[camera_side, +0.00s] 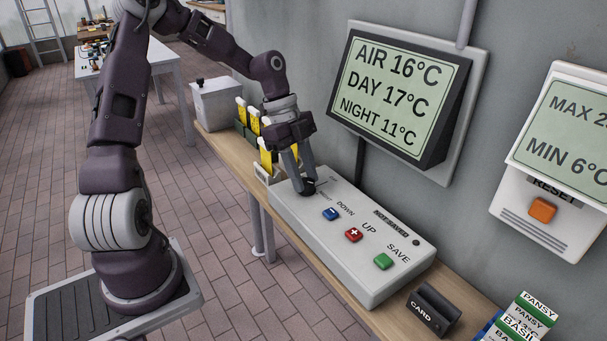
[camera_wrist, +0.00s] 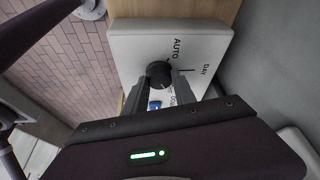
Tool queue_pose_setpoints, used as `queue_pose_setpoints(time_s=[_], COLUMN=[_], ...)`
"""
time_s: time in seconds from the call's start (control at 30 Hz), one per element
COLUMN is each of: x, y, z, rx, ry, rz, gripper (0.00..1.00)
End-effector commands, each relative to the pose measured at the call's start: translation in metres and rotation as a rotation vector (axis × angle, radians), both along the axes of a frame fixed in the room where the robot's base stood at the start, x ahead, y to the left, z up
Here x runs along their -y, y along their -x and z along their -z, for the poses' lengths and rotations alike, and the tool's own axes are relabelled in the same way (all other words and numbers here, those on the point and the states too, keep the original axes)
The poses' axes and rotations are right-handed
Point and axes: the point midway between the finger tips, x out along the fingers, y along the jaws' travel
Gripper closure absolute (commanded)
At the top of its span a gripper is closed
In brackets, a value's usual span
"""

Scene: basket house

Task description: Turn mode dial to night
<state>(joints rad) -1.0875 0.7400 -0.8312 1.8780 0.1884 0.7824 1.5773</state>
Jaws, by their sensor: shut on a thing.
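The mode dial (camera_side: 309,188) is a small black round knob at the far left end of the white control box (camera_side: 345,262). In the wrist view the dial (camera_wrist: 157,72) stands between my two fingers. The labels AUTO and DAY show beside it; another label is mostly hidden behind a finger. I cannot tell for sure which label the dial points to. My gripper (camera_side: 304,183) reaches down from above and is shut on the dial; it also shows in the wrist view (camera_wrist: 159,90).
The box also carries a blue DOWN button (camera_side: 331,214), red UP button (camera_side: 353,234), green SAVE button (camera_side: 383,261) and a NOT SAVED strip (camera_side: 396,226). A wall display (camera_side: 398,92) reads AIR 16, DAY 17, NIGHT 11. Yellow packets (camera_side: 266,158) stand close behind my gripper.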

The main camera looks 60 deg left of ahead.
Motion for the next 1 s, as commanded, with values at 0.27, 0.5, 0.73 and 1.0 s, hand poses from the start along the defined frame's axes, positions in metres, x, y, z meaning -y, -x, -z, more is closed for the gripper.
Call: queue_pose_setpoints(time_s=[0.27,0.5,0.73,1.0], x=[-0.001,-0.005,-0.022,-0.027], y=[0.001,0.001,0.005,0.007], z=[0.001,-0.008,-0.051,-0.065], rx=[-0.002,-0.001,0.0,-0.002], ry=[-0.001,-0.005,-0.006,-0.001], rz=[0.001,-0.002,-0.003,0.001], gripper=[0.46,0.46,0.46,0.46])
